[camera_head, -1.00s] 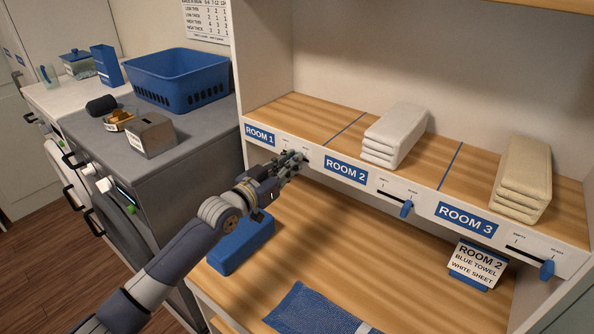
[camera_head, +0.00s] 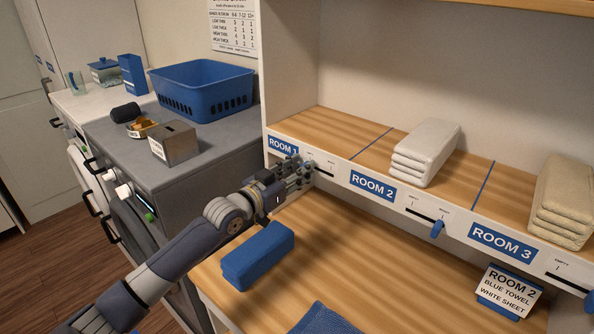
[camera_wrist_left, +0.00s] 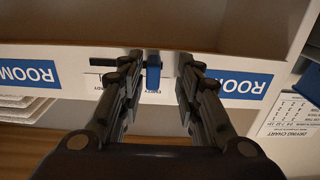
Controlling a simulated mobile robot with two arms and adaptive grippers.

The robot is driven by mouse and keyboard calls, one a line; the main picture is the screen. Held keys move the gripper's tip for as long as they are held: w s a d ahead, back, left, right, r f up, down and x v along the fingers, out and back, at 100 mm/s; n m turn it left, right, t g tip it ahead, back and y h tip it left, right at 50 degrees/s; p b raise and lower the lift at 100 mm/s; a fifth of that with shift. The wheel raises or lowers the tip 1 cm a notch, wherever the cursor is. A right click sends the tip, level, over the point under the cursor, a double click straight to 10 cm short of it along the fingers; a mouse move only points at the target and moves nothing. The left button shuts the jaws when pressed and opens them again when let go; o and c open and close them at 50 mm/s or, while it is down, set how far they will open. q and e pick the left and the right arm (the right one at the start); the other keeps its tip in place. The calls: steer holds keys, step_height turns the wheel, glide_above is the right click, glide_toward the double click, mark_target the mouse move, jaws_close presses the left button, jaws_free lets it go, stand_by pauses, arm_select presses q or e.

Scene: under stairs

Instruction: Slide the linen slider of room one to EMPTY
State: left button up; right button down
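The room 1 label (camera_head: 283,147) is on the left end of the shelf's white front edge. My left gripper (camera_head: 304,172) is at this edge, just right of the label, and hides the room 1 slider knob in the head view. In the left wrist view, inverted, the blue knob (camera_wrist_left: 153,72) stands between the two open fingers (camera_wrist_left: 162,60). The knob is at the EMPTY end, with the bare slot running towards READY. My right gripper is not in view.
The room 2 slider (camera_head: 437,230) is at its READY end. White towels (camera_head: 425,150) and beige towels (camera_head: 565,205) lie on the shelf. Below are a blue block (camera_head: 258,255), a blue cloth (camera_head: 325,320) and a room 2 card (camera_head: 510,290).

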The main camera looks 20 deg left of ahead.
arm_select(q)
steer(key=v, duration=1.2)
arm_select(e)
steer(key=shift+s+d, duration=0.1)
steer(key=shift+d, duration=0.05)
